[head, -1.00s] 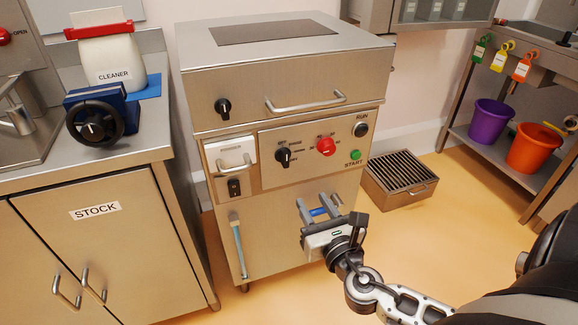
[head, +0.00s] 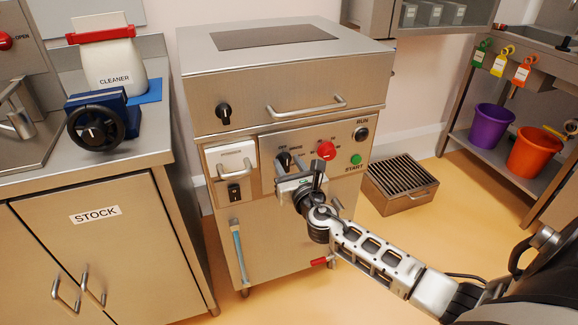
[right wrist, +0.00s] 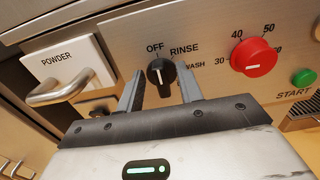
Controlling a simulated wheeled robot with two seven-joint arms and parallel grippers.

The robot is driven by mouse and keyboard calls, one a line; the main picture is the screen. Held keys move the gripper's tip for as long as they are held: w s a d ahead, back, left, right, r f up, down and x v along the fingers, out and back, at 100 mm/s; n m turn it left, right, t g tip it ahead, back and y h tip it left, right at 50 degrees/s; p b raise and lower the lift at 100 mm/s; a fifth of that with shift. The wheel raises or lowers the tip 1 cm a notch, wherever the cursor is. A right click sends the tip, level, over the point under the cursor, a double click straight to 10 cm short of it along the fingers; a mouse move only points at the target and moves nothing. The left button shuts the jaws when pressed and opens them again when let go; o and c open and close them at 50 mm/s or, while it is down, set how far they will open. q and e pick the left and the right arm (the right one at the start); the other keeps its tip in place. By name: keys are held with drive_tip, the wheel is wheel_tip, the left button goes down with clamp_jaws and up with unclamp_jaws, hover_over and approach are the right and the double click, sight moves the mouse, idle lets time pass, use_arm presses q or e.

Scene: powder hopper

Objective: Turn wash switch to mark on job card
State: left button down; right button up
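The wash switch (head: 284,160) is a black knob on the machine's front panel. In the right wrist view the wash switch (right wrist: 161,74) has OFF, RINSE and WASH printed around it, and its white line points up near OFF. My right gripper (head: 291,174) is at the panel, just below the switch in the head view. In the right wrist view my right gripper (right wrist: 160,88) is open, with one finger on each side of the knob; gaps show, and I cannot tell any contact. My left gripper is out of view. I cannot make out a job card.
A red dial (right wrist: 254,58) and a green START button (right wrist: 304,77) sit right of the switch. A white POWDER drawer (right wrist: 70,75) with a handle is on the left. A drain box (head: 400,183) stands on the floor at right. A STOCK cabinet (head: 130,245) stands left.

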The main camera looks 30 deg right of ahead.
clamp_jaws()
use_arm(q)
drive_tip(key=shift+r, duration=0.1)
